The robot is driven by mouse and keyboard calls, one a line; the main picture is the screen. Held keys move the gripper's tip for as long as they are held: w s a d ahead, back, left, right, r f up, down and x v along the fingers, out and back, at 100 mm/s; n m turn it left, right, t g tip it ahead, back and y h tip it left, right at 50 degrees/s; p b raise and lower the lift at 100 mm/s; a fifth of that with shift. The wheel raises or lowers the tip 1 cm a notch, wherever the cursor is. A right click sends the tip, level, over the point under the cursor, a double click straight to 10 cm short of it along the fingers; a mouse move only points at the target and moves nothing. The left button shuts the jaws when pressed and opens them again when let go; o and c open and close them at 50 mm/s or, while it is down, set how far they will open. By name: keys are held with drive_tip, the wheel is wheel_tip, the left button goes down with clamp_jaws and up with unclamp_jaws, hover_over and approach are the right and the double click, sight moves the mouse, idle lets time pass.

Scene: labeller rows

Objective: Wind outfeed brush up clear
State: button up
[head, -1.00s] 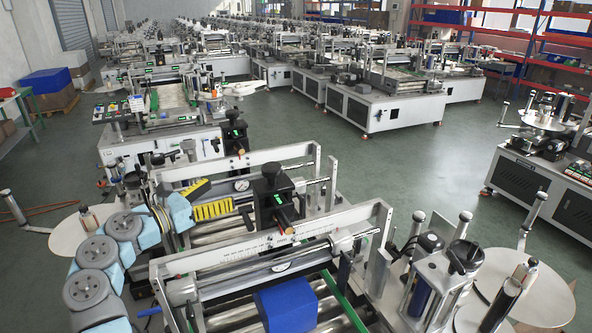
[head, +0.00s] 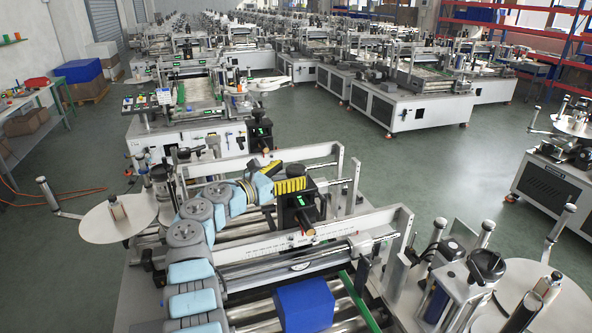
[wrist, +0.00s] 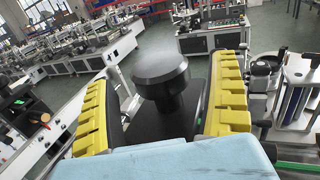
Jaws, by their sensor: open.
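A black height-adjust unit (head: 300,212) with a small green display stands on the cross-beam of the near labeller in the head view. Its round black knob (wrist: 160,72) is in the middle of the wrist view, on top of a black block (wrist: 165,122). My gripper (head: 290,186) is at the top of this unit. In the wrist view its yellow-padded fingers (wrist: 163,90) are open, one on each side of the knob, with gaps visible. I cannot make out the brush itself.
A blue box (head: 304,305) sits on the rollers in front of the cross-beam (head: 330,240). A label reel disc (head: 118,218) is at the left and another (head: 530,295) at the right. Further labellers (head: 410,100) stand behind, across open green floor.

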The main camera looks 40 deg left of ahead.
drive_tip(key=shift+w+d+r, duration=0.1)
drive_tip(key=shift+w, duration=0.9)
drive_tip(key=shift+d, duration=0.1)
drive_tip(key=c, duration=1.2)
